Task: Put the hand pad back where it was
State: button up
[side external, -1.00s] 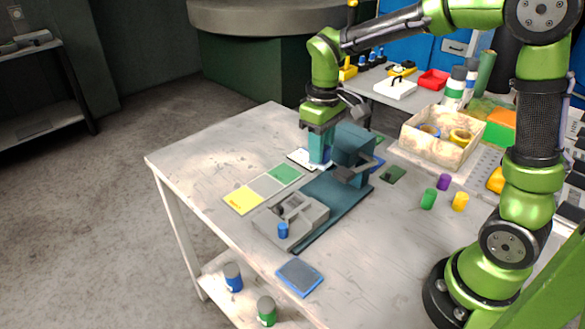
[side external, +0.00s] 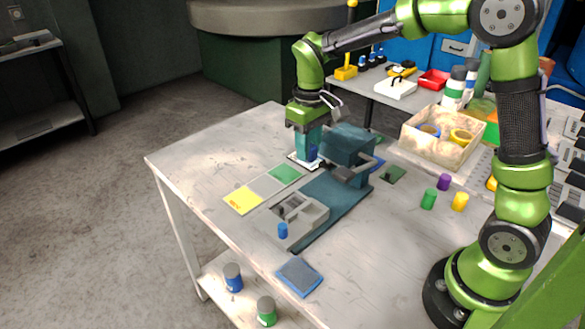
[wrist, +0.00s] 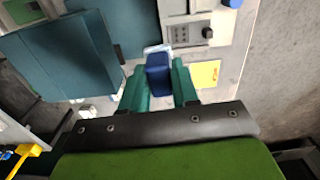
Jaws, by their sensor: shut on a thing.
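My gripper (side external: 308,158) is shut on a blue block, which I take to be the hand pad (wrist: 158,75); it shows between the teal fingers in the wrist view. In the side view the fingers hide most of it. It is low over a white piece (side external: 292,157) at the table's far edge, left of the teal press (side external: 348,145). I cannot tell whether the pad touches that piece. A dark flat pad with a blue border (side external: 299,277) lies at the table's near edge.
A grey fixture (side external: 300,213) with a blue peg (side external: 283,230) stands in front of the press. Yellow, grey and green cards (side external: 264,189) lie to its left. Green, purple and yellow cylinders (side external: 428,199) and a bin (side external: 440,137) are to the right.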

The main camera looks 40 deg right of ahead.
jog(key=w+a+f, duration=0.2)
jog(key=w+f, duration=0.2)
jog(key=w, duration=0.9)
jog(key=f, duration=0.9)
jog(key=shift+s+a, duration=0.15)
jog(key=shift+a, duration=0.05)
jog(key=shift+f, duration=0.1)
jog(key=o, duration=0.9)
jog(key=shift+o, duration=0.2)
